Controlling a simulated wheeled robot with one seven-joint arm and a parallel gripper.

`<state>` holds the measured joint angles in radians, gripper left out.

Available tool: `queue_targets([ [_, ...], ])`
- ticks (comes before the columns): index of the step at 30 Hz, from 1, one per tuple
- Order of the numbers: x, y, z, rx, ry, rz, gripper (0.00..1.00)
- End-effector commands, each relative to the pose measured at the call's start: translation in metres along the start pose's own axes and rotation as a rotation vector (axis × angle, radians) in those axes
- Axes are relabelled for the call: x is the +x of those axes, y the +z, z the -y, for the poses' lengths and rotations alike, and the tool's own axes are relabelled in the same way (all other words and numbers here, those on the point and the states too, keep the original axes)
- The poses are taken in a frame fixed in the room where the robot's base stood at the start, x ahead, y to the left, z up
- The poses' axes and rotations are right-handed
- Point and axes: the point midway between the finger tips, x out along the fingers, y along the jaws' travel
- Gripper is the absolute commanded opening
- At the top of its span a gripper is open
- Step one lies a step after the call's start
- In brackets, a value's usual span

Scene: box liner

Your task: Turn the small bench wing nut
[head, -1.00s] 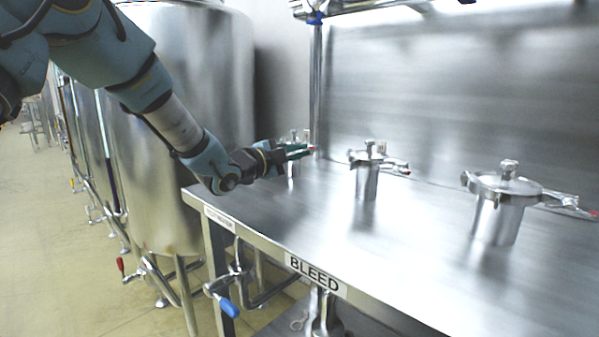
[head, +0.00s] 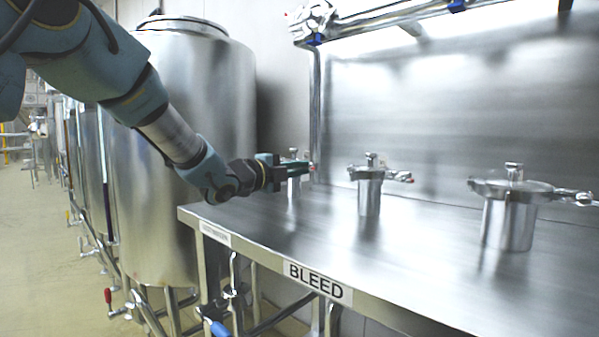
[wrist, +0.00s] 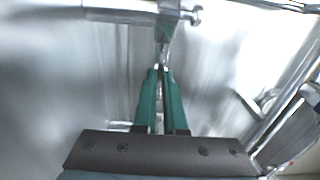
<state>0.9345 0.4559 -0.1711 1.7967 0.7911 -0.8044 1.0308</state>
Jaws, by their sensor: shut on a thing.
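The smallest bench vessel (head: 293,187) stands at the far left of the steel bench, partly hidden by my gripper. My gripper (head: 309,166) reaches its clamp from the left, with green fingers level at lid height. A bit of red shows at the fingertips. In the wrist view my gripper (wrist: 160,72) has its two green fingers close together, pinching the end of a narrow metal part (wrist: 164,52), which I take to be the small wing nut. Its wings are mostly hidden between the fingertips. The metal part runs up to a horizontal steel fitting (wrist: 120,10).
A medium vessel (head: 369,195) and a larger vessel (head: 509,222), each with a clamped lid, stand to the right on the bench (head: 400,270). A big steel tank (head: 190,130) stands left behind my arm. A pipe (head: 316,110) rises behind the bench.

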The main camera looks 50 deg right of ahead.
Motion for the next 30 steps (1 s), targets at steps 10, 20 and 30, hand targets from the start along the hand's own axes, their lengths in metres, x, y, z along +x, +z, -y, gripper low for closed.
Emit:
queue_targets([
  [10, 0.0, 0.0, -0.001, -0.001, 0.001, 0.0, 0.31],
  [20, -0.001, 0.0, 0.0, -0.001, 0.0, 0.0, 0.39],
  [30, -0.049, 0.001, 0.0, -0.001, 0.001, 0.003, 0.39],
])
